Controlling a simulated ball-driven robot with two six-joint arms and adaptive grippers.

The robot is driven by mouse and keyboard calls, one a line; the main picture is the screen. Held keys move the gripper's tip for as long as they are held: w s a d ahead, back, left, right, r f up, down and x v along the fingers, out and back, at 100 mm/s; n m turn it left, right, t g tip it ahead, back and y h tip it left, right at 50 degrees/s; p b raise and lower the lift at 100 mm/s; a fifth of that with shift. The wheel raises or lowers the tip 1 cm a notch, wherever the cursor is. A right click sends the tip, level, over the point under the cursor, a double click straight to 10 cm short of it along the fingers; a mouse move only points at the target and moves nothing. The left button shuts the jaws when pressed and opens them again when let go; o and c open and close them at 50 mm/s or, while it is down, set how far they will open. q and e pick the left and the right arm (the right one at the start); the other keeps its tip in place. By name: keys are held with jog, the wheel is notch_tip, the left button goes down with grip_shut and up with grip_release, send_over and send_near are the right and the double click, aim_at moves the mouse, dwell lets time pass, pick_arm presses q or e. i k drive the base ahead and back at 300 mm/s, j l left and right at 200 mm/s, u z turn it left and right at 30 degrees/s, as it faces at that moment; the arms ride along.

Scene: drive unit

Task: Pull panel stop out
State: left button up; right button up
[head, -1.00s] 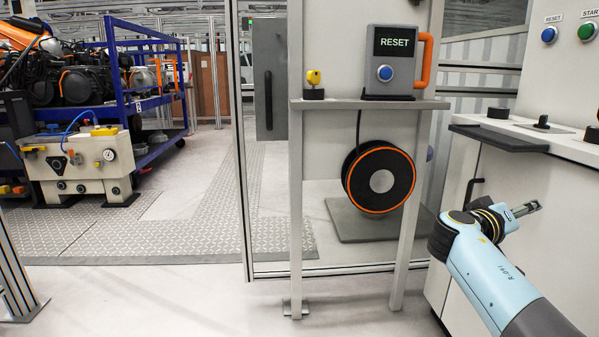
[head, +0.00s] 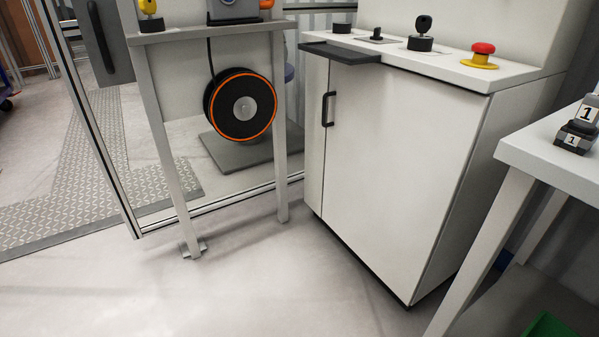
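A red mushroom-shaped stop button (head: 483,48) on a yellow base stands on the sloped top panel (head: 453,65) of the white cabinet, at its right end. To its left on the same panel are a black key switch (head: 421,32), a small black switch (head: 376,36) and a black round knob (head: 342,28). Whether the stop button is pressed in or out cannot be told at this size. Neither of my grippers is in view.
The white cabinet (head: 385,150) has a black door handle (head: 328,108) and a dark ledge (head: 340,53). A white table (head: 560,160) with blocks marked 1 (head: 578,125) stands at right. A stand with a cable reel (head: 240,106) is at left. The floor (head: 270,290) in front is clear.

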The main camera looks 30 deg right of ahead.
aim_at(480, 47)
jog(key=z, duration=1.75)
